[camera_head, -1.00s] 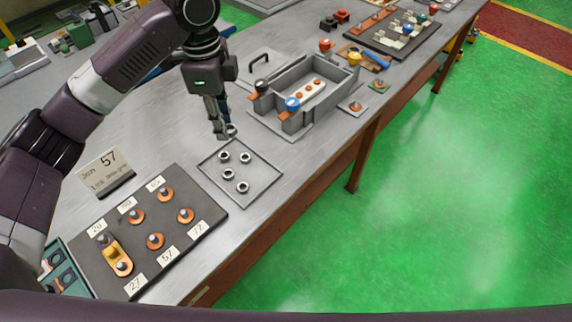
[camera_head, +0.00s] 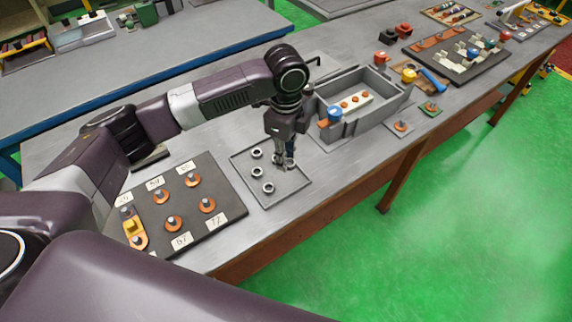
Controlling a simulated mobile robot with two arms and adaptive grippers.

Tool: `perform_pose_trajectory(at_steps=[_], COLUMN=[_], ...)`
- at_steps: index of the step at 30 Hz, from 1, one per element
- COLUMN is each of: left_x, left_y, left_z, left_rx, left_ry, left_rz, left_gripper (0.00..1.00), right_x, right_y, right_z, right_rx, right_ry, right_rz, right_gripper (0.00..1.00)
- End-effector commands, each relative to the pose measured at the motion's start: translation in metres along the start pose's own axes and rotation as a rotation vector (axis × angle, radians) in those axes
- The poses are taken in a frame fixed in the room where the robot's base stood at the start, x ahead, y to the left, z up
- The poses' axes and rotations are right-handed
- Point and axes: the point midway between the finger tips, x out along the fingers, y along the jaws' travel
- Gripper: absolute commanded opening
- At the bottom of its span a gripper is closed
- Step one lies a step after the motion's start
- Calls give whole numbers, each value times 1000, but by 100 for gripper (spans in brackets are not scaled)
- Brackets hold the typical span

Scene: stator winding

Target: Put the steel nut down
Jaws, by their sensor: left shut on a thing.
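My left gripper (camera_head: 284,162) points down over the flat grey tray (camera_head: 291,189). It is shut on a steel nut (camera_head: 290,163), a small ring low between its fingertips, partly hidden by them. I cannot tell whether this nut touches the tray. Other steel nuts lie on the tray: one at the back left (camera_head: 256,153), one in the middle left (camera_head: 257,171) and one near the front (camera_head: 268,188). Another shows only partly beside the fingers. My right gripper is not in view.
A dark board (camera_head: 236,211) with copper-coloured pieces and number labels lies left of the tray. A grey open box (camera_head: 340,128) stands close on the right, holding a white strip. The tray's front right part is bare. The table edge is near.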

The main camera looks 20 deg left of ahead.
Motion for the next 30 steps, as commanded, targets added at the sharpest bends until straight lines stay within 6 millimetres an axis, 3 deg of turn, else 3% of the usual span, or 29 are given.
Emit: perform_pose_trajectory(at_steps=[12,23,24,26,30], left_x=[46,50,50,50,50], left_y=[0,0,0,0,0], left_z=[0,0,0,0,0], left_rx=[0,0,0,0,0], left_ry=[0,0,0,0,0], left_rz=[-1,0,0,0,0], left_gripper=[0,0,23,29,29], right_x=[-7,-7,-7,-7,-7], right_y=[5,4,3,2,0], right_z=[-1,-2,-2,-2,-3], right_rx=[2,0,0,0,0], right_ry=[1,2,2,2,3], right_rz=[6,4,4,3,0], right_gripper=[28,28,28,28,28])
